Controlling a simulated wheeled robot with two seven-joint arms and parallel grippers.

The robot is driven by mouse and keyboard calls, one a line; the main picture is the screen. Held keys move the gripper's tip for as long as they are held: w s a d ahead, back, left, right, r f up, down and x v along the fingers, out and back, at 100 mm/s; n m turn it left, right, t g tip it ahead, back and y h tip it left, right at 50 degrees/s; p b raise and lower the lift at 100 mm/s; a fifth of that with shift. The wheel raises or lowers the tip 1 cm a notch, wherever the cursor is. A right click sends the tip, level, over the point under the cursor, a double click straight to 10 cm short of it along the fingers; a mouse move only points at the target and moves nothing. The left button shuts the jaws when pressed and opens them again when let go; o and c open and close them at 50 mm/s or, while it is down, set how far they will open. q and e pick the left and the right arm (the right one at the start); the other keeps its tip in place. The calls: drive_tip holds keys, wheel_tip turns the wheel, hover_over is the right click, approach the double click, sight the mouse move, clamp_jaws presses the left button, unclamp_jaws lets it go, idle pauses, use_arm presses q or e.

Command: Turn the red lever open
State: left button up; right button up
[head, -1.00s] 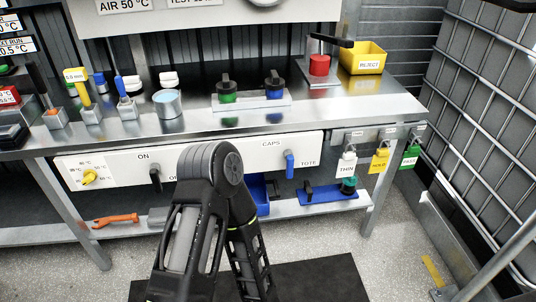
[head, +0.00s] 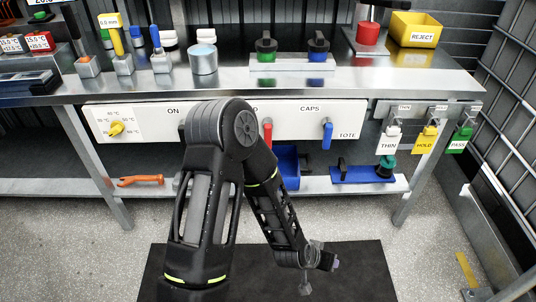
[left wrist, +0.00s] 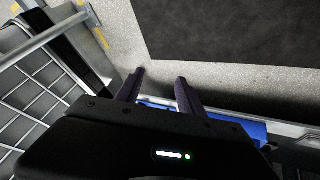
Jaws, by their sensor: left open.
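The red lever (head: 267,134) hangs down from the white panel (head: 345,112) under the bench top. It shows just right of my arm's elbow, and the arm hides part of the label above it. My left gripper (head: 325,260) is low over the dark floor mat, below and to the right of the lever, well apart from it. In the left wrist view the left gripper (left wrist: 160,77) has its two fingers apart with nothing between them. The lever is not seen in that view. My right gripper is not in view.
A blue lever (head: 327,134) hangs right of the red one, and a yellow knob (head: 116,129) is at the panel's left. A blue bin (head: 286,165) and blue tray (head: 362,177) are on the lower shelf. Tags hang at right beside a wire cage (head: 503,150).

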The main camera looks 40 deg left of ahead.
use_arm(q)
drive_tip(key=w+a+n+t+y+b, duration=0.1)
drive_tip(key=w+a+t+y+b, duration=0.25)
drive_tip(key=w+a+b, duration=0.6)
drive_tip(key=n+t+y+b, duration=0.4)
drive_tip(key=t+y+b, duration=0.1)
drive_tip(key=y+b, duration=0.55)
approach(268, 141)
drive_tip(key=w+a+r+h, duration=0.1)
drive_tip(key=w+a, duration=0.1)
drive_tip(key=shift+w+a+g, duration=0.1)
drive_tip(key=shift+w+g, duration=0.1)
drive_tip(key=shift+g, duration=0.05)
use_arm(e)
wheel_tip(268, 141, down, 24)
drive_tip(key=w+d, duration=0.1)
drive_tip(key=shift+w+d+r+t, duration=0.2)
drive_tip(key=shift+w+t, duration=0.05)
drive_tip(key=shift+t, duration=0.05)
use_arm(q)
drive_tip(key=b+x, duration=0.1)
drive_tip(key=x, duration=0.6)
drive_tip(key=shift+w+f+b, duration=0.1)
drive_tip(key=shift+f+b, duration=0.05)
drive_tip(key=shift+b, duration=0.15)
drive_tip(key=shift+w+a, duration=0.25)
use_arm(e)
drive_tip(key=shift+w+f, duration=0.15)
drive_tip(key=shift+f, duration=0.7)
